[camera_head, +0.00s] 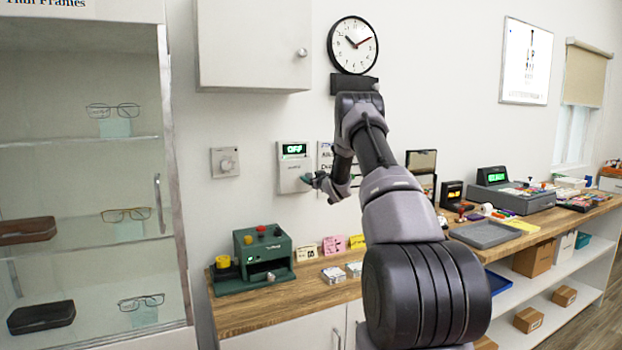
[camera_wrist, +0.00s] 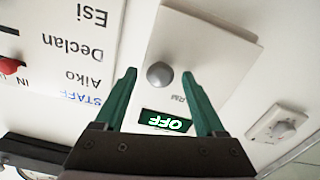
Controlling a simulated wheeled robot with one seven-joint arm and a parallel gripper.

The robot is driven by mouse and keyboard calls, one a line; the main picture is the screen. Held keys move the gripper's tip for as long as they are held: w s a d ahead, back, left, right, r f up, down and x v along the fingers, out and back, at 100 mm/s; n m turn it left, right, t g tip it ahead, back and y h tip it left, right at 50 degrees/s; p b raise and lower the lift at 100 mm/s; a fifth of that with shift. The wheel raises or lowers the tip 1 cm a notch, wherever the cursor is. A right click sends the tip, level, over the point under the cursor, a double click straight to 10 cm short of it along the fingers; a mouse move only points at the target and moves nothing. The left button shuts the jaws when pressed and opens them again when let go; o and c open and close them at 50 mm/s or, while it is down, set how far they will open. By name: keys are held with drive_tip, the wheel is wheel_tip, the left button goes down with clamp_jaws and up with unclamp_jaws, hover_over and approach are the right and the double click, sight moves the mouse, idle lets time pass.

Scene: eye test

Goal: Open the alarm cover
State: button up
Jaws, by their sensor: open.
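The alarm box (camera_head: 293,166) is a white wall panel with a green "OFF" display at its top, left of my gripper in the head view. In the wrist view its pale cover (camera_wrist: 205,52) carries a round grey knob (camera_wrist: 160,75), and the lit "OFF" display (camera_wrist: 166,121) shows below it, upside down. The cover appears closed. My gripper (camera_head: 308,180) is at the lower right of the box. In the wrist view my gripper (camera_wrist: 158,80) has its two green fingers apart, one on each side of the knob, with nothing held. I cannot tell whether the fingertips touch the cover.
A white dial (camera_head: 225,162) is on the wall left of the box. A staff board (camera_wrist: 65,45) with a red slider is close beside it. A green machine (camera_head: 262,258) stands on the wooden counter below. A wall cabinet (camera_head: 250,45) and clock (camera_head: 353,45) are above.

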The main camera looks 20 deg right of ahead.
drive_tip(key=shift+w, duration=0.15)
clamp_jaws()
idle(1.4)
